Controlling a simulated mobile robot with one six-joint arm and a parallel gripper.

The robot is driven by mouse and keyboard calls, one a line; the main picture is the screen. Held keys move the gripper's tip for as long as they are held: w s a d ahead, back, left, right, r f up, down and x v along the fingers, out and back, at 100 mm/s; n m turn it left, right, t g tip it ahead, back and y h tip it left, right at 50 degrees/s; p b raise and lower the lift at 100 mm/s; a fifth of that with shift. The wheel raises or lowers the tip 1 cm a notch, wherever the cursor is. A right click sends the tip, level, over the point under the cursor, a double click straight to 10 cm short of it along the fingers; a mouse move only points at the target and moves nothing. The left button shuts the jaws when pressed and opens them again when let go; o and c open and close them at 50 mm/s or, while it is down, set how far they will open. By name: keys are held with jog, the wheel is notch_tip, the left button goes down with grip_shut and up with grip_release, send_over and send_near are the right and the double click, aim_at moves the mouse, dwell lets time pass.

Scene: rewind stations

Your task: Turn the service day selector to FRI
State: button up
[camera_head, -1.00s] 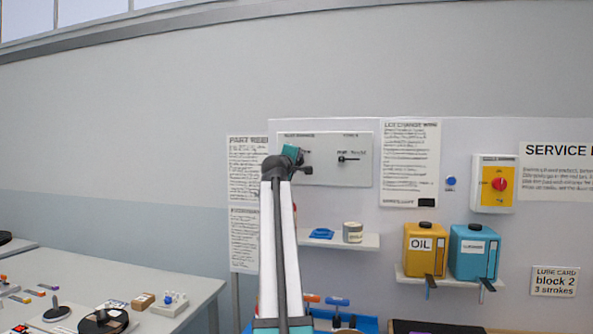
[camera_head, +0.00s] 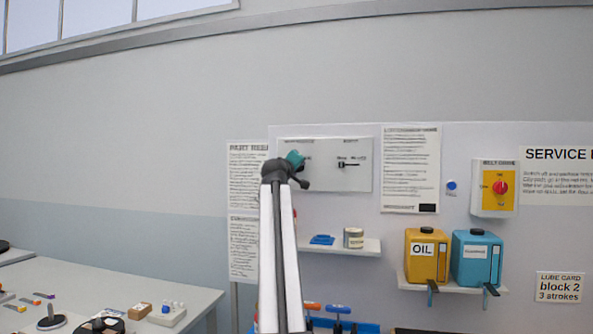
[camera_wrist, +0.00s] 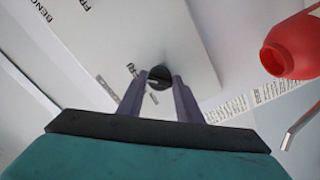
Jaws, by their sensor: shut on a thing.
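The selector panel (camera_head: 325,185) is a pale plate on the wall with two dials. The left dial is hidden behind my arm and wrist in the head view. In the wrist view it is a round black knob (camera_wrist: 159,78) on the plate, and my gripper (camera_wrist: 158,86) is shut on it, one finger on each side. A short label, perhaps FRI, sits just left of the knob. Where the knob's pointer aims is unclear. The right dial (camera_head: 346,164) has a black pointer lying roughly level, apart from my gripper.
A red bottle-like object (camera_wrist: 290,50) is at the right of the wrist view. Below the panel is a shelf with a blue item (camera_head: 321,240) and a tin (camera_head: 353,237). An oil jug (camera_head: 425,255), a blue jug (camera_head: 476,257) and a yellow switch box (camera_head: 495,188) are to the right.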

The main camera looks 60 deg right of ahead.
jog(key=o, duration=1)
jog(key=shift+a, duration=0.1)
jog(key=b+v, duration=0.1)
jog(key=v, duration=1.2)
jog(key=shift+a, duration=0.3)
jog(key=shift+s, duration=0.15)
